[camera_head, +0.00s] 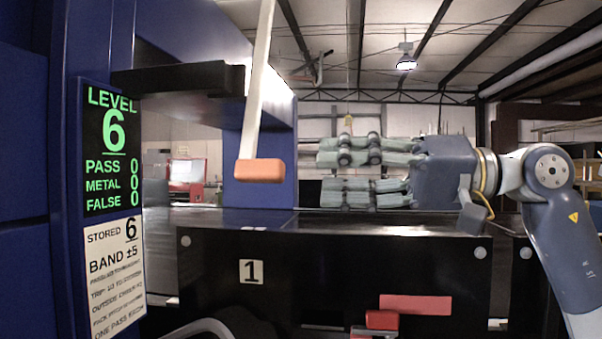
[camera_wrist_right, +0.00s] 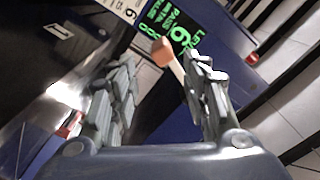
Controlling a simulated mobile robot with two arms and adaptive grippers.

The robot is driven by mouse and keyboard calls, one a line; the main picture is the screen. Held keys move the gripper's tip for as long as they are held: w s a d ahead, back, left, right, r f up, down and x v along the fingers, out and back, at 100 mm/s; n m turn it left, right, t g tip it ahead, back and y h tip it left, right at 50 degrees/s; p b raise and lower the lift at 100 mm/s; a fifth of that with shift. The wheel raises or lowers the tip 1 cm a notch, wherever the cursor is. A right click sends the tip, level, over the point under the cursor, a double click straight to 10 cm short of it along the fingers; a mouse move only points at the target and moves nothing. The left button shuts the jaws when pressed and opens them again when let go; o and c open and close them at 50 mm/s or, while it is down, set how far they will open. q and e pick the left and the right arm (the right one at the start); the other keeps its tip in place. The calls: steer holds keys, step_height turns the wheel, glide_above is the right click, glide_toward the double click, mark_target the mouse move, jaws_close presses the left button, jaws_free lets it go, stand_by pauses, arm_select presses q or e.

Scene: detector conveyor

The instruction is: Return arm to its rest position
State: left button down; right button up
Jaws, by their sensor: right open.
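My right gripper (camera_head: 320,172) reaches in from the right in the head view, above the dark conveyor top, with its fingers pointing left. Its fingers are apart and nothing is between them; the right wrist view (camera_wrist_right: 160,82) shows the same. A white lever with an orange end block (camera_head: 260,171) hangs left of the fingertips, with a visible gap in the head view. The orange block also shows beyond the fingertips in the right wrist view (camera_wrist_right: 162,52). My left gripper does not show in either view.
A blue detector frame (camera_head: 258,182) stands behind the lever. Its display panel (camera_head: 112,152) at left reads level 6, with pass, metal and false at 0. The conveyor's dark front (camera_head: 330,262) carries a plate marked 1. Red blocks (camera_head: 414,305) show low at the front.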

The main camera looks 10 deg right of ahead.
steer(key=shift+v, duration=1.05)
